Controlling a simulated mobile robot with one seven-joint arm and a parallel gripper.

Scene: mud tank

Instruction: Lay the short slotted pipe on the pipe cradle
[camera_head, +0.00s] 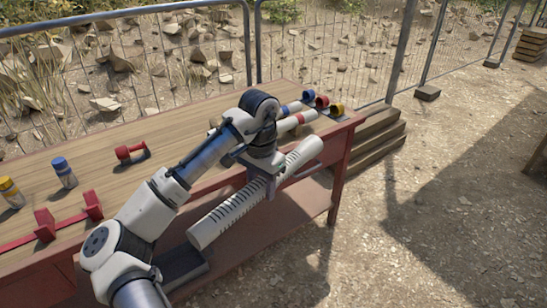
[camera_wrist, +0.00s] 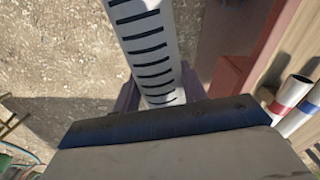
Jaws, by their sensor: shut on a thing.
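The slotted pipe (camera_head: 228,213) is white with dark cross slots. My gripper (camera_head: 267,182) is shut around its middle and holds it slanted, in front of the table's front edge and clear of the tabletop. In the wrist view the pipe (camera_wrist: 148,45) runs up from between the fingers of my gripper (camera_wrist: 158,95); its upper end is cut off by the frame. The red pipe cradle (camera_head: 45,226), a bar with two upright blocks, is on the table at the left, well away from my gripper. It shows no pipe on it.
On the wooden table (camera_head: 100,140) stand a red fitting (camera_head: 130,152), a blue-topped cylinder (camera_head: 64,172) and a yellow-topped one (camera_head: 11,192). Several banded pipes (camera_head: 300,120) lie at the right end. A mesh fence (camera_head: 120,80) runs behind; stacked timber (camera_head: 375,138) is beyond the right end.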

